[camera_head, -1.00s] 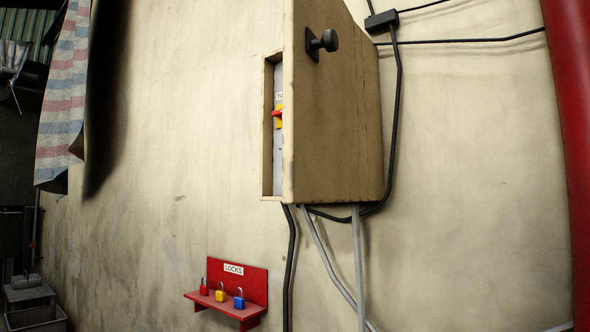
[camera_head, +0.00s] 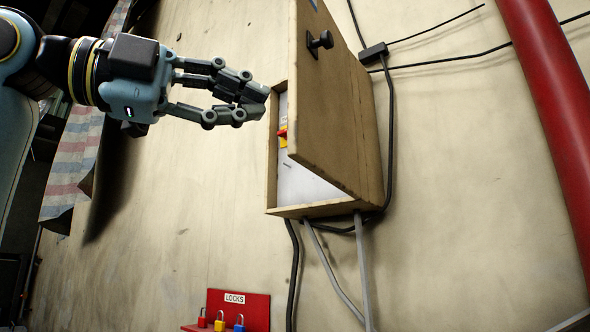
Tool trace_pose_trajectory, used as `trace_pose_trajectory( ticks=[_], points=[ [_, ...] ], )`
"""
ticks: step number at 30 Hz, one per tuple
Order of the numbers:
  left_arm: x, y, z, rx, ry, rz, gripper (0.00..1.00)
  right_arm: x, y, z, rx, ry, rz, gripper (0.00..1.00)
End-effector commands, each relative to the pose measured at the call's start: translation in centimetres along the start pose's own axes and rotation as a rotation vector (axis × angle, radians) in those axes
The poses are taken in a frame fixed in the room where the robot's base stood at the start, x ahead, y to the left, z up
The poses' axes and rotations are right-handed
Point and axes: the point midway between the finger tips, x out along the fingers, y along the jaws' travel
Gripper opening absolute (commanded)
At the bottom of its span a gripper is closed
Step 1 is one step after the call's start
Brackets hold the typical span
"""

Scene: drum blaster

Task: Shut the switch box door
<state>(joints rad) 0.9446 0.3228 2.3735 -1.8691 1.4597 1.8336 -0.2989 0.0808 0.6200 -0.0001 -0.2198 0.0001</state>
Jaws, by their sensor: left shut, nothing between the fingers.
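The tan switch box (camera_head: 318,210) is fixed to the wall right of the middle. Its door (camera_head: 336,115) stands ajar, swung out from the left side, with a black knob (camera_head: 320,42) near its upper edge. Through the gap I see a pale panel and a red and yellow switch (camera_head: 283,137). My left gripper (camera_head: 262,100) comes in from the left, its fingers shut and empty. Its fingertips appear just left of the box's left edge; I cannot tell whether they touch it. My right gripper is not in view.
A red lock shelf (camera_head: 254,308) with several padlocks is on the wall below. Black and grey cables (camera_head: 364,275) run beneath and right of the box. A thick red pipe (camera_head: 550,120) stands at the right. A striped cloth (camera_head: 75,165) hangs at the left.

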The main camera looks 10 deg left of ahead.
Motion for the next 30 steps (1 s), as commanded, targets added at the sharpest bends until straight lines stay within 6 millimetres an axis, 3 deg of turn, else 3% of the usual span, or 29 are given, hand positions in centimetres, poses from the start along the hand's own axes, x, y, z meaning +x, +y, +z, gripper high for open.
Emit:
trace_pose_trajectory(
  ticks=[8, 30],
  points=[
    [1.1, -1.1, -0.4, 0.022, 0.006, -0.020, 0.00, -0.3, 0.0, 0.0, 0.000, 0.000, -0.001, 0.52],
    [9.9, -1.0, -0.3, 0.021, 0.004, -0.014, 0.00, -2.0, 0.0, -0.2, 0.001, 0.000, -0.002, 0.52]
  ],
)
